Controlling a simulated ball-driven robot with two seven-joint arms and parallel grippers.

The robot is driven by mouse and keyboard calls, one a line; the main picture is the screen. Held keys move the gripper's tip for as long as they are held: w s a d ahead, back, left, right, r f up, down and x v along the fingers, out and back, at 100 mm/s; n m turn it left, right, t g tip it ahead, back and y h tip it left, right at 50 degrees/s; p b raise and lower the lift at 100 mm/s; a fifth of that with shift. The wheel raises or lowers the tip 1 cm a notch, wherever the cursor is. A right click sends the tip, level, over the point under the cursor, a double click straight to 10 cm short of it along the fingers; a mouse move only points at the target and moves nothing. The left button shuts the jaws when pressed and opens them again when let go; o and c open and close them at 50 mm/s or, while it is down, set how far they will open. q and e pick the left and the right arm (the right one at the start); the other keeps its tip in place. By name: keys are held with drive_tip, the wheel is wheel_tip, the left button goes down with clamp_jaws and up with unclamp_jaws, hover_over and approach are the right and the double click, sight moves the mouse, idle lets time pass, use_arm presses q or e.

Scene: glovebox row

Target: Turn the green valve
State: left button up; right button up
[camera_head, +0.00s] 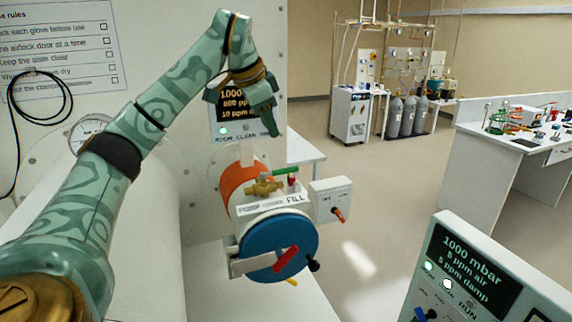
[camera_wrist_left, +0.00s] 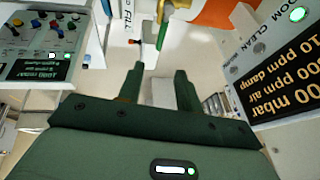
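The green valve has a green lever handle (camera_head: 285,171) on a brass body (camera_head: 263,187). It sits on top of the small airlock, behind the white FILL plate (camera_head: 296,199). My left gripper (camera_head: 268,118) is above the valve and apart from it, in front of the room display. In the left wrist view its two fingers (camera_wrist_left: 161,84) stand apart with nothing between them. My right gripper is not in view.
The airlock has an orange band (camera_head: 240,178) and a blue round door (camera_head: 279,246) with a red handle. A white switch box (camera_head: 330,198) stands right of the valve. A wall display (camera_head: 233,103) is close behind my gripper. A control panel (camera_head: 468,270) is at lower right.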

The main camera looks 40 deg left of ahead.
sight(286, 170)
use_arm(q)
drive_tip(key=shift+b+x, duration=0.8)
drive_tip(key=shift+x, duration=6.05)
drive_tip(key=c, duration=0.7)
clamp_jaws()
